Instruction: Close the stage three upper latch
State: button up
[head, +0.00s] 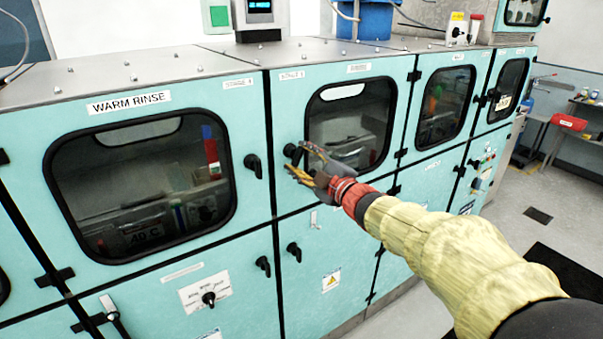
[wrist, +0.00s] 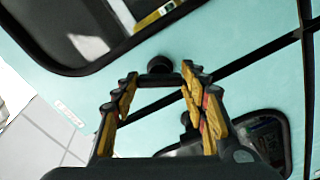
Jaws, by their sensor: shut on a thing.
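The upper latch (head: 293,153) is a small black handle at the left edge of the teal upper door (head: 290,107), beside its dark window. The small stage label above it is too small to read surely. My gripper (head: 299,159) is at this latch, with its yellow-padded fingers on either side of it. In the wrist view the black latch knob (wrist: 160,65) sits between the fingertips of my gripper (wrist: 159,83), which is shut on it. The fingers partly hide the latch in the head view, so its exact angle is hard to tell.
The WARM RINSE door (head: 130,103) is to the left, with its own black latch (head: 253,165). Two lower latches (head: 264,265) (head: 294,251) sit below on the lower doors. More windowed doors run to the right. The floor (head: 510,205) at the right is mostly clear.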

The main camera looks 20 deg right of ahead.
jog(key=n+b, duration=0.5)
jog(key=shift+f+n+b, duration=0.15)
jog(key=shift+n+b, duration=0.15)
jog(key=shift+b, duration=0.05)
dwell(0.4)
jog(key=o, duration=1.2)
jog(key=shift+c, duration=0.2)
jog(key=v, duration=1.2)
